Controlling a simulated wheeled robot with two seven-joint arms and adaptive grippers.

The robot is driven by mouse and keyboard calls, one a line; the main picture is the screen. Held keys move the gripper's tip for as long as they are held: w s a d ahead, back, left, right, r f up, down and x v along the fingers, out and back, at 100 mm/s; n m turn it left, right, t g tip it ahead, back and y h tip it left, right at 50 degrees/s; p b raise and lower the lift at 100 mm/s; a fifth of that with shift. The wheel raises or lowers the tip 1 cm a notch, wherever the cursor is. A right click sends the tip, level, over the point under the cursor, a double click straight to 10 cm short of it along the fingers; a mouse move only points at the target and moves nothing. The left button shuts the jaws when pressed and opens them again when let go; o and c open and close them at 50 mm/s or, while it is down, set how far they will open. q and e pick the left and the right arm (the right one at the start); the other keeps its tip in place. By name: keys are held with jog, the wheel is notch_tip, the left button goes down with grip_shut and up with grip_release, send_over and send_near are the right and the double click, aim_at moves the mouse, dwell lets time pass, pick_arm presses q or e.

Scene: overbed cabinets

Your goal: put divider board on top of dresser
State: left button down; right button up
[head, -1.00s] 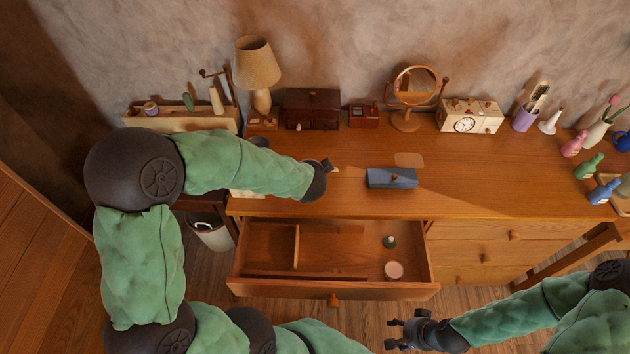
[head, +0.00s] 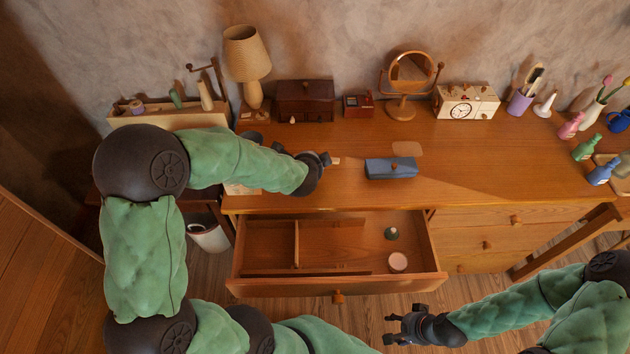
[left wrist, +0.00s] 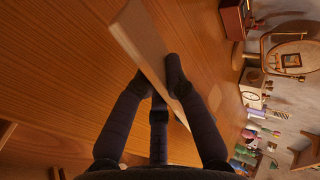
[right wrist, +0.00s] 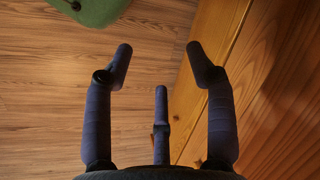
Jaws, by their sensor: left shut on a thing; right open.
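The divider board is a thin, light wooden strip. It shows in the left wrist view (left wrist: 145,40), and a small end of it shows in the head view (head: 335,161). My left gripper (head: 322,160) is shut on it, over the left part of the dresser top (head: 470,165). In the left wrist view the board lies between the fingers (left wrist: 172,90), tilted across the picture; I cannot tell whether it touches the top. My right gripper (head: 392,328) is open and empty, low in front of the dresser. In the right wrist view its fingers (right wrist: 160,55) are spread apart.
A drawer (head: 432,250) is open below, with wooden partitions, a green item (head: 391,233) and a pinkish round item (head: 397,262). A blue box (head: 391,168) stands right of my left gripper. A lamp (head: 247,60), mirror (head: 408,80) and clock (head: 466,102) line the back.

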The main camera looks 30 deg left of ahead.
pick_arm(q)
notch_tip(320, 180, down, 3)
jog(key=shift+f+b, duration=0.1)
jog(key=shift+b, duration=1)
jog(key=f+b, duration=0.1)
jog(key=b, duration=0.2)
jog(key=shift+f, duration=0.35)
jog(key=c, duration=1.4)
grip_release()
jog(key=shift+c, duration=0.2)
jog(key=p+v, duration=0.2)
jog(key=v, duration=0.5)
jog(key=shift+r+p, duration=0.2)
jog(key=shift+p, duration=0.1)
jog(key=shift+s+d+r, duration=0.1)
jog(key=shift+s+r, duration=0.1)
jog(key=shift+s, duration=0.2)
